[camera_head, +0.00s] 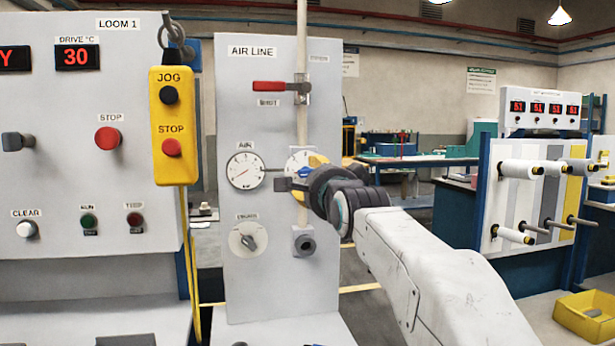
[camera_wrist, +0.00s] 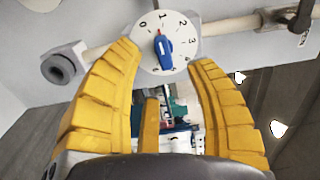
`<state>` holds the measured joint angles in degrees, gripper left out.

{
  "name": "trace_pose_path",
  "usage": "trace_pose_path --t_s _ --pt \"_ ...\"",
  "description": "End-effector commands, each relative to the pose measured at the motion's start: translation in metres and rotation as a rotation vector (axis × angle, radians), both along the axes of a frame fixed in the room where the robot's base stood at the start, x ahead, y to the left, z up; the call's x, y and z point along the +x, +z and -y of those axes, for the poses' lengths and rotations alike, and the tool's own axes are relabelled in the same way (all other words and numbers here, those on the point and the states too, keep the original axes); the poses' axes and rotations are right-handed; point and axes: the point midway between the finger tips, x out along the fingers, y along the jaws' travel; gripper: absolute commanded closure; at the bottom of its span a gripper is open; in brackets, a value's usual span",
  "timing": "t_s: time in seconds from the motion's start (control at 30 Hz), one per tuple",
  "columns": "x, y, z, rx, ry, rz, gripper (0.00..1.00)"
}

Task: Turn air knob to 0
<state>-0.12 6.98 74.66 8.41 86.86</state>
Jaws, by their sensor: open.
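The air knob is a blue grip (camera_wrist: 163,48) on a white round dial (camera_wrist: 178,57) with printed numbers, 0 at its upper left and 1 near the top in the wrist view. The blue grip's upper end lies close to the 1, with a small red mark there. My gripper (camera_wrist: 164,56) is open, its yellow fingers on either side of the dial, with the blue grip showing between the tips. No contact with it is visible. In the head view my gripper (camera_head: 298,172) is in front of the dial (camera_head: 297,160) and partly hides it and the blue grip (camera_head: 303,172).
A pressure gauge (camera_head: 245,170) is left of the dial on the grey air line panel (camera_head: 250,110). A red-handled valve (camera_head: 270,86) is above, a grey selector (camera_head: 248,238) below left. A pipe fitting (camera_head: 304,243) is just below the dial. A yellow pendant (camera_head: 173,125) hangs left.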

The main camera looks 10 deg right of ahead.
Motion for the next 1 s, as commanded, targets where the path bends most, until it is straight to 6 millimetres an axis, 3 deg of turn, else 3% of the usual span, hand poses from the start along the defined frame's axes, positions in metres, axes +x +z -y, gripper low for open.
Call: trace_pose_path --t_s 0.5,1.0 --pt "0.055 0.0 0.0 -0.002 0.0 -0.001 0.5" --pt "0.062 0.0 0.0 -0.003 0.0 0.001 0.5"
